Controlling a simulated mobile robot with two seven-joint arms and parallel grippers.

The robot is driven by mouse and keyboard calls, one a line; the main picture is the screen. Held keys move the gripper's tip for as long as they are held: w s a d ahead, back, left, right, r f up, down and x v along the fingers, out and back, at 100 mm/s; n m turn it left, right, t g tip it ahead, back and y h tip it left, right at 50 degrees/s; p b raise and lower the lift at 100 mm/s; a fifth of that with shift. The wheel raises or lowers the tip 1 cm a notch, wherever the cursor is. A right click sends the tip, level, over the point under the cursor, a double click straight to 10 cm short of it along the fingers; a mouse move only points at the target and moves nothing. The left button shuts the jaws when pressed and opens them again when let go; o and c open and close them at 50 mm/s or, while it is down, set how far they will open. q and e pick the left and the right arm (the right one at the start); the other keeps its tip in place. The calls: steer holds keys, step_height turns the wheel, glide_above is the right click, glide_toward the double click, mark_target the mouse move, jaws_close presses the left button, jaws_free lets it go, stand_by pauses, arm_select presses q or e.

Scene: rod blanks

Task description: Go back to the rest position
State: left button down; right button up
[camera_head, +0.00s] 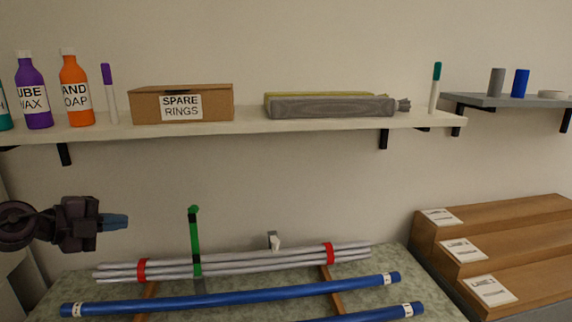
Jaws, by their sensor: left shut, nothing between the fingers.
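My left gripper (115,222) comes in from the left, dark with blue-grey fingertips. It is shut and empty, in the air over the left part of the bench (395,261), pointing right. It is apart from the grey rods (220,267), which lie in a bundle with red bands. A long blue rod (240,296) lies in front of the bundle. Part of another blue rod (385,313) shows at the bottom edge. My right gripper is not in view.
A green upright post (194,240) stands by the bundle. Wooden steps (500,222) with labels stand at right. A wall shelf (240,125) above holds bottles, a spare rings box (207,91) and a grey bundle (330,106). The air between gripper and post is clear.

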arm_select(q)
steer(key=s+d+f+n+t+y, duration=0.25)
steer(key=f+n, duration=0.35)
steer(key=f, duration=0.5)
steer(key=s+d+f+n+t+y, duration=0.25)
steer(key=f+n, duration=0.35)
steer(key=f, duration=0.5)
steer(key=s+d+f+n+g+y, duration=0.2)
steer(key=s+f+n, duration=0.3)
steer(key=s+f, duration=0.3)
steer(key=s+d+f+n+g+y, duration=0.1)
steer(key=s+d+f+n+g, duration=0.1)
steer(key=s+f+n, duration=0.3)
steer(key=s+d+f, duration=0.1)
steer(key=s+f, duration=0.2)
steer(key=s, duration=0.2)
steer(key=shift+s+f+y, duration=0.2)
steer(key=shift+s+y, duration=0.2)
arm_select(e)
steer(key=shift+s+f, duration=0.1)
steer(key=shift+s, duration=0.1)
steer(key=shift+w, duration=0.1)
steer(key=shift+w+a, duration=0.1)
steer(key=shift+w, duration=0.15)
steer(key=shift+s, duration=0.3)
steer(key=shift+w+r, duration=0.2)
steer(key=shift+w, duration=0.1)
